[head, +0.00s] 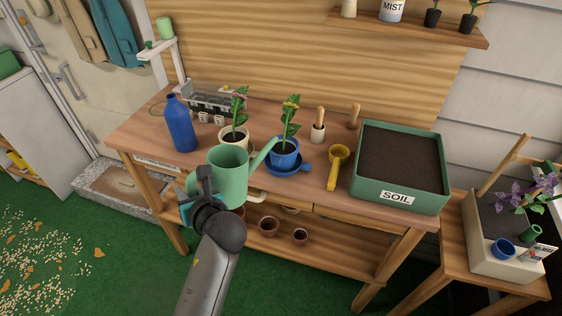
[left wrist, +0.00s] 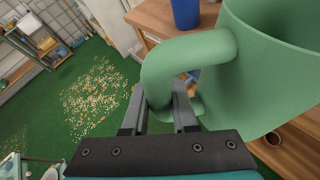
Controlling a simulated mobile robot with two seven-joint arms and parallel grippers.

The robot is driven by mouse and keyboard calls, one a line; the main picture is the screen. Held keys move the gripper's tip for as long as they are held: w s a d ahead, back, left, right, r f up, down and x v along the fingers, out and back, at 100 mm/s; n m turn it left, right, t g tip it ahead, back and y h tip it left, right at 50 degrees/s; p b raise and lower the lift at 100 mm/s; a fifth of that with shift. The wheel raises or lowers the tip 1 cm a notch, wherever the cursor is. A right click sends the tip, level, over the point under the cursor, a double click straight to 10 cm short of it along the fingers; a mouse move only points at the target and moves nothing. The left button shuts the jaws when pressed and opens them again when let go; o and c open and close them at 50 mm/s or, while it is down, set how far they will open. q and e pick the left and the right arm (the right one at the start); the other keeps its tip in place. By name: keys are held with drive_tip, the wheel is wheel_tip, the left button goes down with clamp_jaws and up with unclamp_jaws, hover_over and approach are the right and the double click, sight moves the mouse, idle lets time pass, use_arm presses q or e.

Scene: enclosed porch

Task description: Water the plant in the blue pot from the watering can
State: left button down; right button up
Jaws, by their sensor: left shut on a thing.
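The green watering can (head: 228,172) hangs over the front edge of the wooden potting bench. My left gripper (head: 206,190) is shut on its handle; the left wrist view shows the fingers (left wrist: 160,112) at the looped handle (left wrist: 165,68). The can looks roughly upright. Its spout points right, with the tip close to the plant in the blue pot (head: 284,155); I cannot tell whether it is over the rim. No water shows. My right gripper is not in view.
A cream pot (head: 234,138) with a pink-flowered plant stands behind the can. A blue bottle (head: 180,125) is left, a yellow scoop (head: 337,168) and green soil tray (head: 396,200) right. Several terracotta pots sit on the lower shelf (head: 330,253).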

use_arm(q)
wheel_tip(320, 180, down, 5)
drive_tip(key=n+t+b, duration=0.1)
drive_tip(key=n+b, duration=0.1)
drive_tip(key=b, duration=0.2)
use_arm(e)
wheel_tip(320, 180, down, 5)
use_arm(q)
drive_tip(key=shift+m+h, duration=0.3)
drive_tip(key=shift+h, duration=0.1)
drive_tip(key=r+p, duration=0.1)
drive_tip(key=p, duration=0.1)
drive_tip(key=r+p, duration=0.2)
drive_tip(key=w+r+p, duration=0.1)
drive_tip(key=p, duration=0.1)
drive_tip(key=shift+d+r+p, duration=0.35)
drive_tip(key=shift+d, duration=0.05)
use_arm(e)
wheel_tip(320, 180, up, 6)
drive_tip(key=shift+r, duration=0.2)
use_arm(q)
drive_tip(key=shift+f, duration=0.1)
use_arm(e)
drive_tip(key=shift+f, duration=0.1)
